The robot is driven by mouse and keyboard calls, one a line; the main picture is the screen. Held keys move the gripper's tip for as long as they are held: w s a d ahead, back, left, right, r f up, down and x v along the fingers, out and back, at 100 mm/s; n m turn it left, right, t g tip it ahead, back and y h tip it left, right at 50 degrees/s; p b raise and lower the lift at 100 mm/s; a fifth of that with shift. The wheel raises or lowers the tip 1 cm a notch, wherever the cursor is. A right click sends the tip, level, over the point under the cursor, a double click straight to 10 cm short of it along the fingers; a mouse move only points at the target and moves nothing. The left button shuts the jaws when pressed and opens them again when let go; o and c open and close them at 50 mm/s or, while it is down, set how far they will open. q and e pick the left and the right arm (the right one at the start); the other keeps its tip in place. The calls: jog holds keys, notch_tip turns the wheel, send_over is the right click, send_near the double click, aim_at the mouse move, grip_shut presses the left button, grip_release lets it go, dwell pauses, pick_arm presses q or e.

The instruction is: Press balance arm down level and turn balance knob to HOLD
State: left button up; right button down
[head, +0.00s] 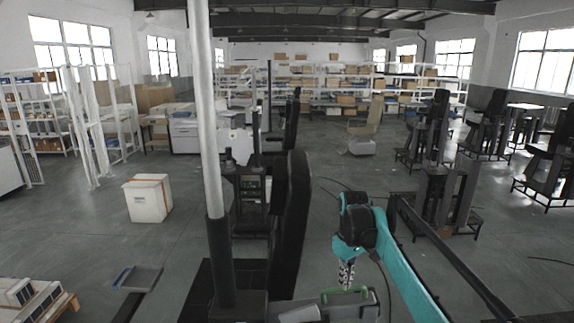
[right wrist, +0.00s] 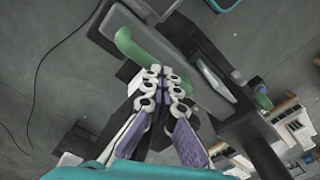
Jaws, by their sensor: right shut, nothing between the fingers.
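My right gripper (head: 345,284) points down from the teal arm at the lower right of the head view. Its fingers are shut and empty, and they also show in the right wrist view (right wrist: 163,74). Below it is a grey housing (head: 352,308) with a green bar (head: 372,292) on top. In the right wrist view a green curved bar (right wrist: 138,52) lies just beyond the fingertips; I cannot tell if they touch. A small green knob-like part (right wrist: 263,102) sits to the right, past a pale flat plate (right wrist: 217,80). No knob marking is readable. My left gripper is out of view.
A silver pole (head: 205,120) and a black padded column (head: 292,220) stand left of my right arm. A white box (head: 147,199) is on the floor at left. Other black lift columns (head: 437,190) stand at right. Open floor lies between.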

aim_at(348, 291)
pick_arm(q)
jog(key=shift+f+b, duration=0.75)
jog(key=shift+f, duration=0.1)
pick_arm(e)
jog(key=shift+d+f, duration=0.25)
jog(key=shift+f, duration=0.45)
jog(key=shift+d+f, duration=0.2)
jog(key=shift+f, duration=0.6)
jog(key=shift+d+f+b, duration=0.15)
jog(key=shift+f+b, duration=0.25)
jog(key=shift+f, duration=0.15)
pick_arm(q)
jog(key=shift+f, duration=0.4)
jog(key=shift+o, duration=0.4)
